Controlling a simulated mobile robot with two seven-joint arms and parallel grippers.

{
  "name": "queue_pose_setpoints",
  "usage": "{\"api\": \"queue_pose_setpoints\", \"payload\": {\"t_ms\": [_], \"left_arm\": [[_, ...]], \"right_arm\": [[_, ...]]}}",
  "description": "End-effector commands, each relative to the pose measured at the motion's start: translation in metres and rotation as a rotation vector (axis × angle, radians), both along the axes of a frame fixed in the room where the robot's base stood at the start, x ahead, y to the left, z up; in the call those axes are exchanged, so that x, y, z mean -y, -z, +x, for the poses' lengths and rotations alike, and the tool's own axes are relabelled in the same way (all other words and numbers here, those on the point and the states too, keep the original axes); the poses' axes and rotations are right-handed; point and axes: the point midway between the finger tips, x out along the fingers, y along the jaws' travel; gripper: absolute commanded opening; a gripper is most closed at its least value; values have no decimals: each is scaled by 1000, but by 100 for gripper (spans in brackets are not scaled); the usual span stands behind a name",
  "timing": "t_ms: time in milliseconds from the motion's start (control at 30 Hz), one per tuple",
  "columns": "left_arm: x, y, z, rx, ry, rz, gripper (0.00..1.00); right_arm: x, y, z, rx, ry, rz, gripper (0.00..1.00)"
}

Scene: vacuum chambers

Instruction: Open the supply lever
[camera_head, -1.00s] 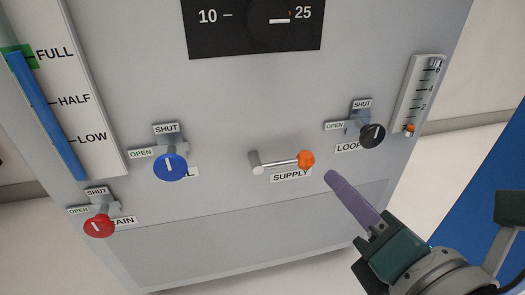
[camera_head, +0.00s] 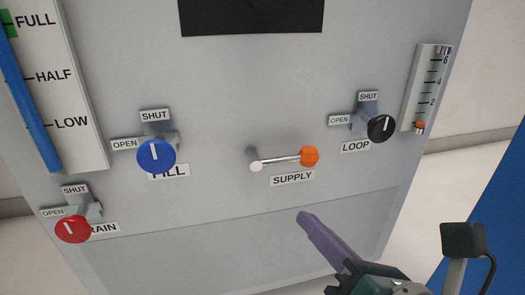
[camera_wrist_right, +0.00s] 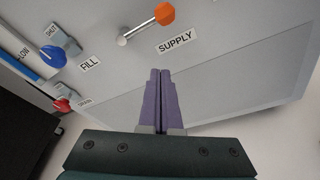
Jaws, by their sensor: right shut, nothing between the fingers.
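The supply lever (camera_head: 283,160) is a thin metal rod with an orange knob (camera_head: 309,156) at its right end and a pivot at its left. It lies nearly level above the SUPPLY label (camera_head: 292,178). It also shows in the right wrist view (camera_wrist_right: 140,29), with the knob up and to the right. My right gripper (camera_head: 303,217) has purple fingers that are shut and empty. It is below the lever, apart from it. In the right wrist view the closed fingertips (camera_wrist_right: 160,72) point toward the panel below the SUPPLY label. My left gripper is not in view.
The grey panel (camera_head: 215,80) also carries a blue fill knob (camera_head: 156,156), a red drain knob (camera_head: 73,229) and a black loop knob (camera_head: 381,128). A level gauge (camera_head: 55,85) is on the left and a small flow gauge (camera_head: 427,88) on the right. The area around the lever is clear.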

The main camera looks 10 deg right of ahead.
Motion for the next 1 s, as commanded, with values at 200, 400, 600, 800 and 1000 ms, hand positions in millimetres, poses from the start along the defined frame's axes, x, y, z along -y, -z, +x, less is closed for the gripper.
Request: {"api": "queue_pose_setpoints", "payload": {"t_ms": [200,400,600,800,1000], "left_arm": [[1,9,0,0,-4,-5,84],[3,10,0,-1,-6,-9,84],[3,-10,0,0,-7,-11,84],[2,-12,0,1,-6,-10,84],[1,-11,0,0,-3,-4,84]], "right_arm": [[-7,10,47,4,2,2,0],[-10,7,80,2,1,-1,0],[5,-15,75,0,0,-2,0],[10,-19,74,-1,1,0,0],[10,-18,74,-1,1,1,0]]}}
